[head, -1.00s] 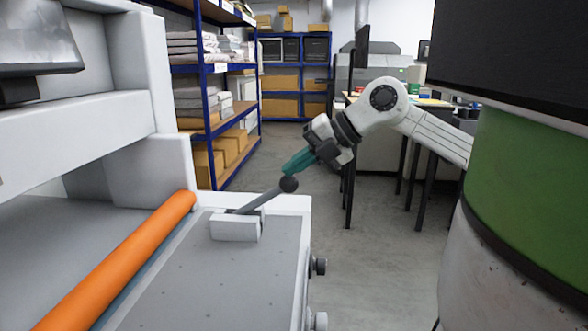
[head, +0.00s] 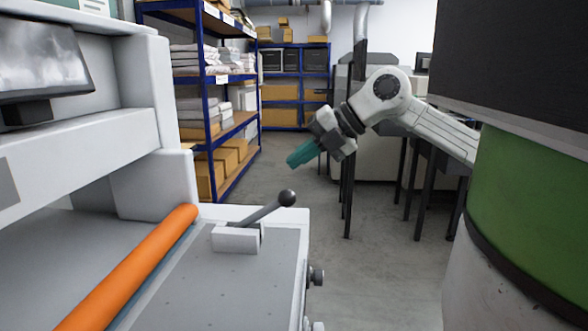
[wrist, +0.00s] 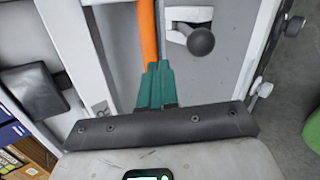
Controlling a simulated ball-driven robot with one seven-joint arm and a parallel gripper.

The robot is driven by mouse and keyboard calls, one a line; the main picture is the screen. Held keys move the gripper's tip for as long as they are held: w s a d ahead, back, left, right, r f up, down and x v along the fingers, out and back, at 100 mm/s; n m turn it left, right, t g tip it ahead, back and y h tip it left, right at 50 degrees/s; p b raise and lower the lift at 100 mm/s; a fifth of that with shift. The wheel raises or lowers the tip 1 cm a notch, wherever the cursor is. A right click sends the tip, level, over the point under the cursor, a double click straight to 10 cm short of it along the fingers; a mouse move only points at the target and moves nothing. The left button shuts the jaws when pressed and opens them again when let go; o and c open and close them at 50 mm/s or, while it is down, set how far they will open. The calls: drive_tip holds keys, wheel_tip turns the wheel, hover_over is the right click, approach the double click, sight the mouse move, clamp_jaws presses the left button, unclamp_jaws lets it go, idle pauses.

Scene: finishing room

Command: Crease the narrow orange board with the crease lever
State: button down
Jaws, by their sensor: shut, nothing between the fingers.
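The crease lever (head: 266,212) is a grey rod with a dark ball knob, leaning up to the right from a pale block on the machine's bed. In the wrist view its knob (wrist: 201,41) shows right of my fingers. My gripper (head: 292,160) has teal fingers that are shut and empty. It hangs above the knob, with a clear gap between them. My fingertips (wrist: 157,68) overlap a long orange round bar (wrist: 147,30) in the wrist view. That orange bar (head: 140,262) lies along the bed's left side. I cannot make out a flat narrow orange board.
The grey machine bed (head: 200,285) has a pale rim and dark knobs (head: 316,276) on its right side. A monitor (head: 42,65) stands at upper left. Blue shelving (head: 207,110) is behind. A green drum-like body (head: 530,170) fills the right. Grey floor lies between.

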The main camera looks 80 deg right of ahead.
drive_tip(key=v, duration=0.7)
drive_tip(key=shift+a+r, duration=0.2)
drive_tip(key=shift+r, duration=0.05)
idle(0.3)
